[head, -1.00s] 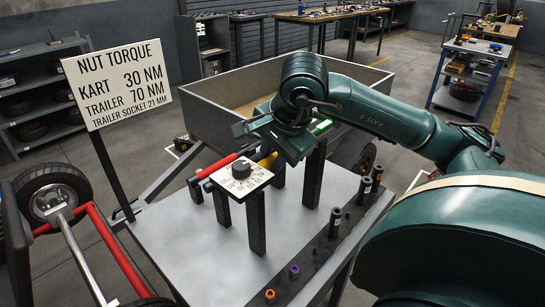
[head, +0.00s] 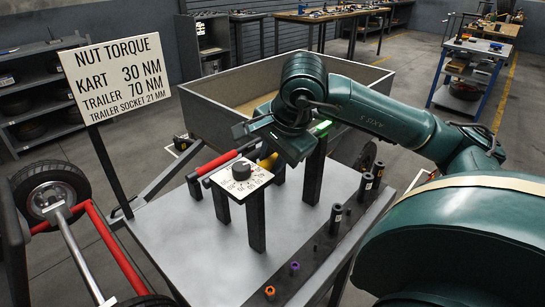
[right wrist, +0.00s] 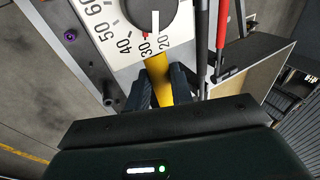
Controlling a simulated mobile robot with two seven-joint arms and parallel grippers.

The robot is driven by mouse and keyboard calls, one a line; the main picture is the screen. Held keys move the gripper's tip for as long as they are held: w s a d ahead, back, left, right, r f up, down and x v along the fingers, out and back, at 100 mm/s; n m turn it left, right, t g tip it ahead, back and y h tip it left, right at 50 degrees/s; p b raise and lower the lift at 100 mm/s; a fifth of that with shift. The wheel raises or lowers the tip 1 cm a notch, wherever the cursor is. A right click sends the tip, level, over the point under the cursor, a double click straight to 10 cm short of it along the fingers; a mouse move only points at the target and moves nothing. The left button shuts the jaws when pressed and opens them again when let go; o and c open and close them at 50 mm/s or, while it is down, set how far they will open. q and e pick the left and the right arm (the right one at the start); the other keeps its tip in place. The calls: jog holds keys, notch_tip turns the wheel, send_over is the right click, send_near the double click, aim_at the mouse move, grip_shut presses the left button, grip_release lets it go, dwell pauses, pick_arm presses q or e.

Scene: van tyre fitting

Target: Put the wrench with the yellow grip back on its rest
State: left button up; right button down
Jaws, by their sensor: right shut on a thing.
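My right gripper (head: 270,158) is shut on the yellow grip of the wrench (head: 266,162), above the grey table. In the right wrist view the yellow grip (right wrist: 158,82) runs between the fingers to a white dial plate (right wrist: 120,40). The plate also shows in the head view (head: 254,186), with a dark knob on it. Black upright posts (head: 257,226) stand beneath and around the wrench. I cannot tell whether the wrench touches a post, as the plate and gripper hide most of it. My left gripper is out of view.
A red-grip wrench (head: 214,163) lies close beside the yellow one. A dark strip with several sockets (head: 335,218) runs along the table's right side. A nut torque sign (head: 116,75) stands at the left, and a grey trailer box (head: 215,107) is behind.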

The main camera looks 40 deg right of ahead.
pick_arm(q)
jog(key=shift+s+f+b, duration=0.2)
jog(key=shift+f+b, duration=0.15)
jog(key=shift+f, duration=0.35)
pick_arm(e)
jog(key=shift+f, duration=0.35)
jog(key=c, duration=1.4)
grip_release()
jog(key=shift+c, duration=0.2)
jog(key=o, duration=0.3)
jog(key=shift+f, duration=0.1)
jog(key=shift+v, duration=0.8)
pick_arm(q)
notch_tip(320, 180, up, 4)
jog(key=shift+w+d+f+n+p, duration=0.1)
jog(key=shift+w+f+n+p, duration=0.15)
jog(key=shift+p, duration=0.95)
pick_arm(e)
jog(key=v, duration=1.1)
jog(key=shift+r, duration=0.4)
